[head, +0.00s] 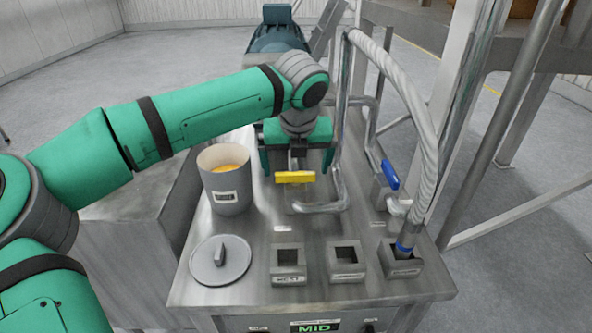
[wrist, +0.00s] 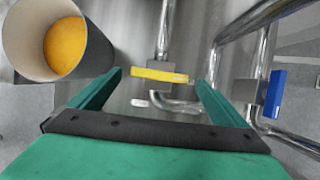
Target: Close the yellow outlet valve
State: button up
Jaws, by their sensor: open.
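The yellow outlet valve handle (head: 295,177) lies crosswise, left to right, on its metal pipe above the steel machine top. In the wrist view the yellow handle (wrist: 160,75) shows between and beyond my two fingers, also crosswise. My gripper (head: 297,165) is right behind the handle in the head view, pointing down. My gripper (wrist: 152,88) is open and holds nothing. I cannot tell whether a finger touches the handle.
A grey hopper with orange contents (head: 224,185) stands close left of my gripper. A blue-handled valve (head: 390,175) and bent pipes (head: 338,150) are to the right. A round lid (head: 220,260) and square sockets (head: 345,262) sit at the front.

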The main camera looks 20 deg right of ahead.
jog(key=v, duration=0.8)
jog(key=shift+r, duration=0.15)
jog(key=shift+a, duration=0.1)
